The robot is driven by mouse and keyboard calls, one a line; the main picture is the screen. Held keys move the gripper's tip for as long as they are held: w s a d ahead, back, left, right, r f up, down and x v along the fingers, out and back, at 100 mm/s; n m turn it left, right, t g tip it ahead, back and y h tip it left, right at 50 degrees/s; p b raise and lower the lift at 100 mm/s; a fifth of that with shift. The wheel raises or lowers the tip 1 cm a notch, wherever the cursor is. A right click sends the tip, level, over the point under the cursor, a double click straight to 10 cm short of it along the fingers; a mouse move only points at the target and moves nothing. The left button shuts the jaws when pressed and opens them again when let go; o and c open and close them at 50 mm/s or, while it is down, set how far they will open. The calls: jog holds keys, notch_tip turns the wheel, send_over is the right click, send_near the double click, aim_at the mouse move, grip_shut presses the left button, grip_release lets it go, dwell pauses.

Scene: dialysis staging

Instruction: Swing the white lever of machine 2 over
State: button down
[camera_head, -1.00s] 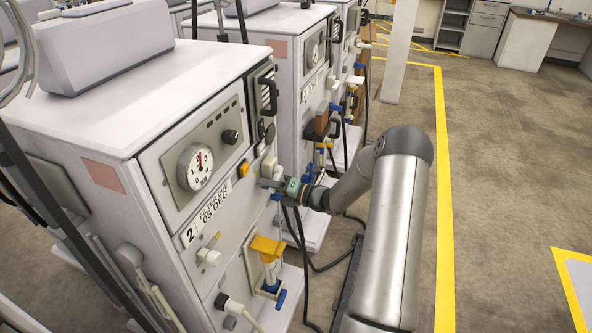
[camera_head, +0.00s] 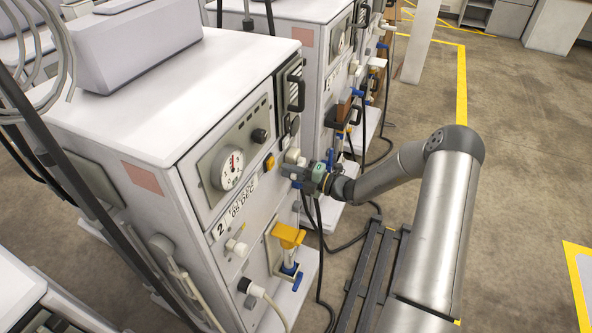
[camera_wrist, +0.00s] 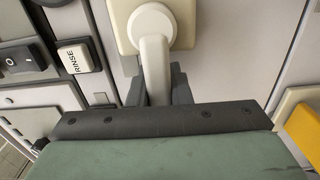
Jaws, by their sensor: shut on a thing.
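Machine 2 (camera_head: 200,262) is the near white cabinet with a dial gauge and a label bearing a 2. Its white lever (camera_wrist: 155,62) shows in the wrist view, with a round hub on a cream plate and an arm pointing down in the picture. My gripper (camera_wrist: 158,92) is shut on the lower part of this lever, with a dark finger on each side. The lever's end is hidden behind the gripper body. In the head view my gripper (camera_head: 292,171) is at the machine's front, right of the gauge; the lever is mostly hidden there.
A RINSE button (camera_wrist: 75,58) and a black rocker switch (camera_wrist: 22,60) are left of the lever. A yellow clamp-like part (camera_head: 288,236) sits below my gripper. Another machine (camera_head: 312,75) stands behind. Dark hoses hang near my arm. Open floor lies to the right.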

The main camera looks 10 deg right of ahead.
jog(key=c, duration=1.3)
grip_release()
jog(key=b+v, duration=0.2)
jog(key=v, duration=1.5)
jog(key=shift+s+d, duration=0.15)
jog(key=shift+d, duration=0.05)
